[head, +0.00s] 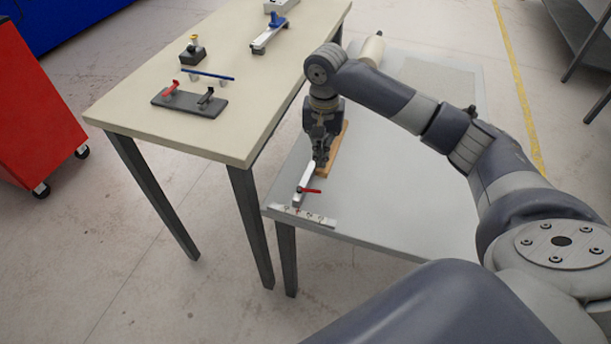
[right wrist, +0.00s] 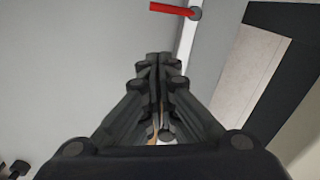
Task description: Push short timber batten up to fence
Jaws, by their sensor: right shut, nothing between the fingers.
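The short timber batten (head: 338,153) is a light orange-brown strip on the low grey table, close to its left side. My right gripper (head: 320,160) points down at the batten's left side and hides part of it. I cannot tell whether they touch. In the right wrist view its fingers (right wrist: 160,60) are together and empty, and a sliver of tan shows behind them. A pale metal bar (head: 304,184) with a red lever (head: 311,190) lies just in front of the gripper; it may be the fence. My left gripper is out of view.
The low grey table (head: 400,190) is clear to the right of the batten. A white marked strip (head: 302,216) lies at its front left corner. The higher beige table (head: 225,125) stands close on the left, with clamps and small fixtures. A pale roll (head: 372,49) lies at the back.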

